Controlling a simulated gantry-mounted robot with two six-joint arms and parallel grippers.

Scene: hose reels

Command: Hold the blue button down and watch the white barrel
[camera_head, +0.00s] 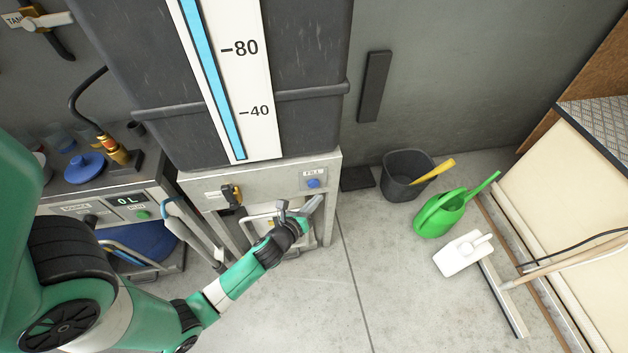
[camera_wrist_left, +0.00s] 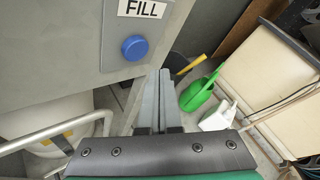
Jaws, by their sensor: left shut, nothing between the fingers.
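The blue button (camera_head: 313,183) sits under a FILL label on the front panel of a metal stand; in the left wrist view the blue button (camera_wrist_left: 134,47) stands clear of the fingers. My left gripper (camera_head: 311,205) is shut and empty, just below the button and apart from it. Its fingertips (camera_wrist_left: 157,78) are to the lower right of the button in the wrist view. A white, barrel-like round body (camera_wrist_left: 55,130) shows partly under the stand, behind a bent metal rail. In the head view my gripper and the rail cover most of that spot. My right gripper is not in view.
A dark tank (camera_head: 310,60) with a level strip stands on the metal stand. A bench with an 0L display (camera_head: 126,201) is at left. Floor between is clear.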

